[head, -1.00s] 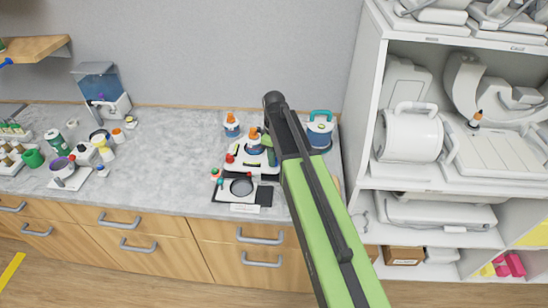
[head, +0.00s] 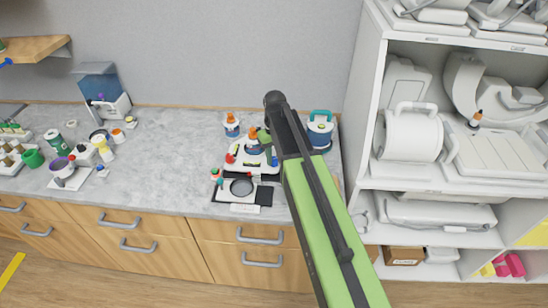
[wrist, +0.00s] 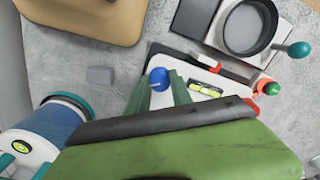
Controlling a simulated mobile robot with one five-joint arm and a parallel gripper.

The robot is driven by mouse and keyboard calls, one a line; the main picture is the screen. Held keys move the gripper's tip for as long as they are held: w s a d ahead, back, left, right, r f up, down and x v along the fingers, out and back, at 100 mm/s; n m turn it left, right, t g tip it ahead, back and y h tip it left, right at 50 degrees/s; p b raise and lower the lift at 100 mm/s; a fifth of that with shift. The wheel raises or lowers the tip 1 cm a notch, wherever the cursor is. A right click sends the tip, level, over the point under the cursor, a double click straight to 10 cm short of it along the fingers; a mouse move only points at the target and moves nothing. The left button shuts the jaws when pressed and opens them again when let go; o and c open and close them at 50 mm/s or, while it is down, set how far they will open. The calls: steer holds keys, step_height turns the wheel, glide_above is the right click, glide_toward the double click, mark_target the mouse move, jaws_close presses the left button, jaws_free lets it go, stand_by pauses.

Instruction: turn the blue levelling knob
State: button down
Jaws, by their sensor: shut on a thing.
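The blue levelling knob (wrist: 158,78) is round and sits at the corner of a white base plate (wrist: 205,77) in the wrist view. My gripper (wrist: 160,86) has one green finger on each side of the knob and is shut on it. A small yellow-green spirit level (wrist: 204,89) lies on the plate beside the right finger. In the head view the white plate (head: 240,164) is on the worktop, with a red knob (head: 230,158) at its left. My arm covers part of that area.
A black-and-white stand with a round dish (head: 241,188) is in front of the plate. A blue-and-white container (head: 319,130) stands close on the right. An orange-topped bottle (head: 231,126) stands behind. The worktop's middle (head: 170,165) is clear.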

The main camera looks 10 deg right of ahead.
mark_target(275, 158)
stand_by(0.4)
steer(key=c, duration=1.1)
jaws_free()
steer(key=shift+c, duration=0.2)
step_height(275, 158, up, 17)
steer(key=p, duration=1.7)
steer(key=shift+w+d+r, duration=0.15)
steer(key=shift+w+r, duration=0.05)
steer(key=shift+w, duration=0.1)
